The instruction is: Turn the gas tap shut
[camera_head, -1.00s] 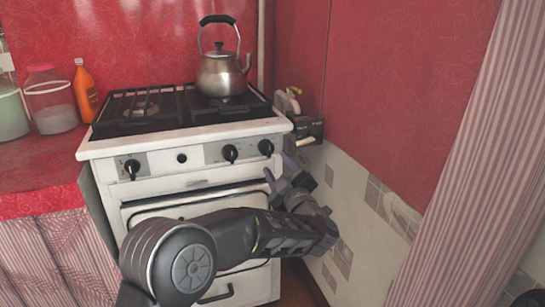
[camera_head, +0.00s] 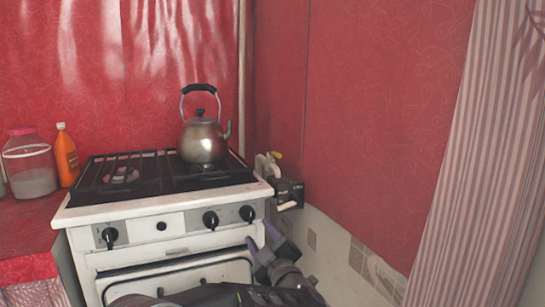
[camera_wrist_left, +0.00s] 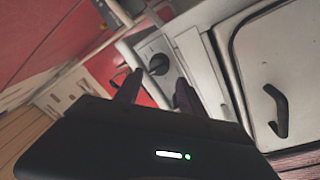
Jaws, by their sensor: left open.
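A small tap with a yellowish handle (camera_head: 275,156) shows at the wall just right of the stove's back corner, above a dark box (camera_head: 288,193). I take it to be the gas tap; its exact handle angle is too small to tell. My left gripper (camera_head: 262,240) is open and empty, in front of the stove's right front edge, below and nearer than the tap. In the left wrist view the open fingers (camera_wrist_left: 157,85) point toward the stove's front corner, with a dark knob (camera_wrist_left: 158,63) beyond them. My right gripper is not in view.
The white stove (camera_head: 180,221) carries a metal kettle (camera_head: 203,142) at the back right. An orange bottle (camera_head: 66,157) and a lidded jar (camera_head: 30,168) stand on the red counter at left. The wall lies close at right, with a striped curtain (camera_head: 445,170) nearer.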

